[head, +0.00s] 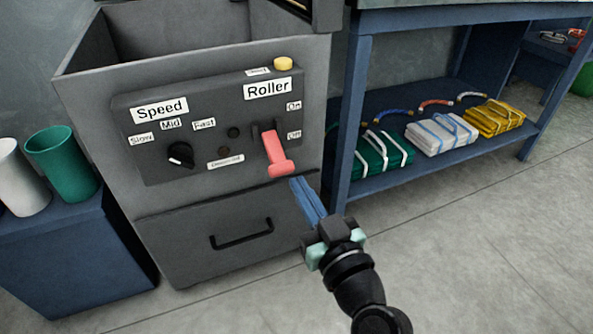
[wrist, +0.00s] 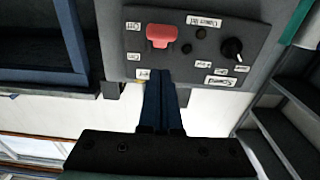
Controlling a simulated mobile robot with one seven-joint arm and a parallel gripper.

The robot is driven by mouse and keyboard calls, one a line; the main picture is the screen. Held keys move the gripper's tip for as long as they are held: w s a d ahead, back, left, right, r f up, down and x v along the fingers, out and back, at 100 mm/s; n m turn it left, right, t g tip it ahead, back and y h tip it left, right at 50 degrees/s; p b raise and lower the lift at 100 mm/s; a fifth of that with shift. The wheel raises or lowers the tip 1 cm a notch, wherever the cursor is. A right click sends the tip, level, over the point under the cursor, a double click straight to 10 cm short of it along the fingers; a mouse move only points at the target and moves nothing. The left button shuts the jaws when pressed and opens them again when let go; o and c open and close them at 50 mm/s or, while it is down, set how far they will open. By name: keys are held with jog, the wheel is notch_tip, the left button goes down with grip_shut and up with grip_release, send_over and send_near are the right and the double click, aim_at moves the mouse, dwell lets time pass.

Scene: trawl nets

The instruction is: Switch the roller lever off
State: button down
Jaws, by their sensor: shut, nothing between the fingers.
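The roller lever (head: 277,153) is a red-pink T-shaped handle on the dark control panel (head: 220,147), beneath the "Roller" label. The "On" label (head: 294,105) is above the "Off" label (head: 294,134) on its right. The handle's broad end hangs lower than "Off" in the head view; it sticks out, so I cannot tell its exact setting. The wrist view also shows the lever (wrist: 161,35). My gripper (head: 303,182) has its blue fingers together and empty, just below and right of the handle, apparently apart from it. The fingers (wrist: 160,76) also show in the wrist view.
A speed knob (head: 181,154) is on the panel's left, and a yellow button (head: 283,63) is on top. A drawer with a black handle (head: 242,236) is below. A blue shelf unit (head: 350,135) with folded nets stands right. Cups (head: 62,163) stand left.

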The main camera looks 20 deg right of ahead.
jog(key=s, duration=0.2)
jog(key=s+f, duration=0.1)
jog(key=s, duration=0.2)
jog(key=shift+s+d+f, duration=0.1)
jog(key=shift+s+f, duration=0.05)
jog(key=shift+s, duration=0.1)
jog(key=w+a+r+n+t+p, duration=0.1)
jog(key=a+r+p, duration=0.25)
jog(key=r, duration=0.75)
jog(key=w+a+r+t+y+p, duration=0.1)
jog(key=w+a+r+t+p, duration=0.2)
jog(key=r, duration=0.9)
jog(key=a+r+n+p, duration=0.1)
jog(key=a+r+p, duration=0.3)
jog(key=r, duration=0.7)
jog(key=s+a+r+m+t+h+p, duration=0.1)
jog(key=s+a+r+t+p, duration=0.15)
jog(key=r, duration=0.65)
jog(key=s+a+r+m+t+p, duration=0.1)
jog(key=s+r+p, duration=0.3)
jog(key=r, duration=0.5)
jog(key=s+a+r+t+h+p, duration=0.1)
jog(key=s+a+r+p, duration=0.15)
jog(key=r, duration=0.75)
notch_tip(320, 180, up, 34)
jog(key=p, duration=3.5)
jog(key=shift+w+d, duration=0.15)
jog(key=shift+d, duration=0.25)
jog(key=shift+f, duration=0.15)
